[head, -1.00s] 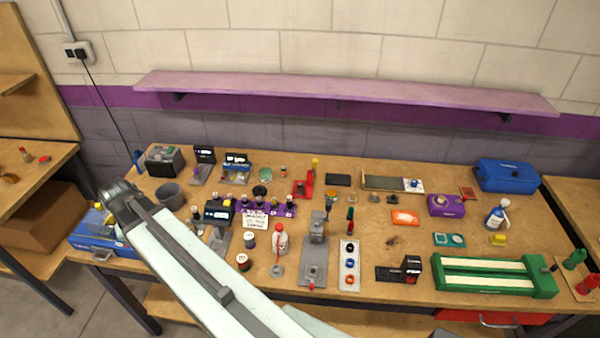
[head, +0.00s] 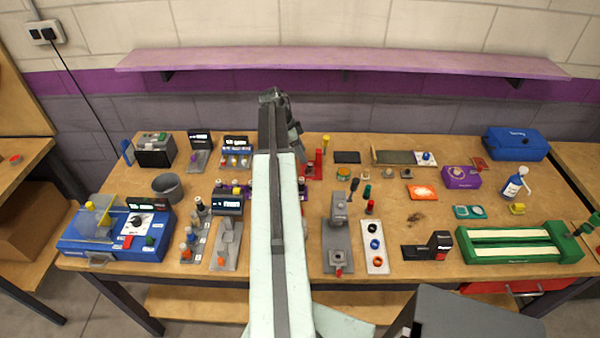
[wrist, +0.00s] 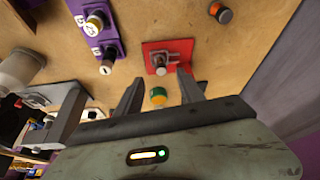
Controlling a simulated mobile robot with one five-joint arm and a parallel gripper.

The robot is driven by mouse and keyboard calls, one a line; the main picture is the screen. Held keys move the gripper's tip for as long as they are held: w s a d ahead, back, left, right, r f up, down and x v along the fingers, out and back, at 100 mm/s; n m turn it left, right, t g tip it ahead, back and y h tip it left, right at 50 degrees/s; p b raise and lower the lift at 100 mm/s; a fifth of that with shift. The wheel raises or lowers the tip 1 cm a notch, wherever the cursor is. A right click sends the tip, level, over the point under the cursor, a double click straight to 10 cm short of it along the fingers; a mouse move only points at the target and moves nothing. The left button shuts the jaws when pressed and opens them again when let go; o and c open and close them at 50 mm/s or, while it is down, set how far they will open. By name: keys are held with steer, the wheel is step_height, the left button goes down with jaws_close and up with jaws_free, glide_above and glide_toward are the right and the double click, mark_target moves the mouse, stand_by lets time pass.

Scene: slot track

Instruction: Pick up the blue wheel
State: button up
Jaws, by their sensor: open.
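A small blue wheel (head: 375,244) lies on a white plate (head: 377,262), between a black ring above it and an orange-red ring below it. The plate is near the front of the bench, right of my arm. The wheel cannot be made out in the wrist view. My gripper is at the far end of my raised arm, left of and well beyond the plate; its fingers are hard to make out in the head view. In the wrist view my gripper (wrist: 160,76) is open, with nothing held between its fingers.
A grey press (head: 338,240) stands just left of the plate, and a black-and-red device (head: 432,246) stands to its right. A red fixture (wrist: 168,57) and a green-orange cylinder (wrist: 158,98) show near my fingers. A purple shelf (head: 340,62) runs along the wall.

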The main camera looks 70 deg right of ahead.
mark_target(309, 163)
steer(key=b+x, duration=0.2)
steer(key=shift+s+d+f, duration=0.1)
steer(key=shift+s+f, duration=0.1)
steer(key=shift+f, duration=0.15)
steer(key=b+x, duration=0.5)
steer(key=shift+s+d+f, duration=0.1)
steer(key=shift+s, duration=0.05)
steer(key=shift+c, duration=0.4)
jaws_close()
